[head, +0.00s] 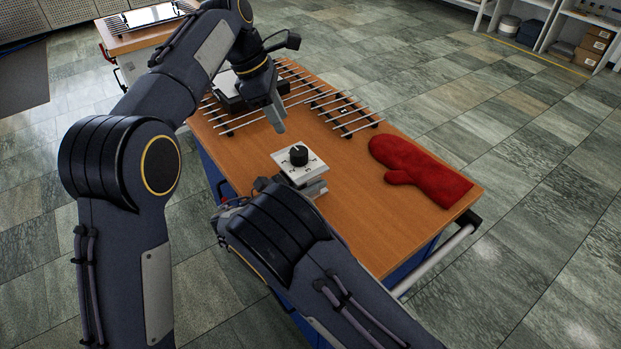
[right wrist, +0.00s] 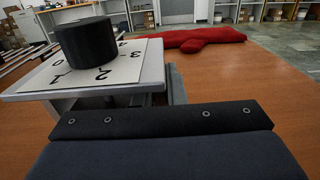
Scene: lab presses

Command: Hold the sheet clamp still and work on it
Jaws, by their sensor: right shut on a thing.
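The sheet clamp, as I take it, is a small grey unit with a pale top plate (head: 287,166) and a black round knob (head: 299,154). It stands on the wooden table, near its front left edge. In the right wrist view the knob (right wrist: 86,42) stands on the plate (right wrist: 125,70), which is marked with numbers including 0 to 4. My right gripper (right wrist: 165,118) is low beside the unit and shut on it; its fingertips are mostly hidden. My left gripper (head: 274,115) hangs above the table behind the knob, apart from it. Its jaw gap cannot be made out.
A red oven mitt (head: 418,171) lies on the table's right side. Racks of thin metal rods (head: 345,110) and a dark block (head: 232,98) lie toward the back. Bare wood (head: 345,195) lies between unit and mitt. A metal rail (head: 435,262) runs along the table's right end.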

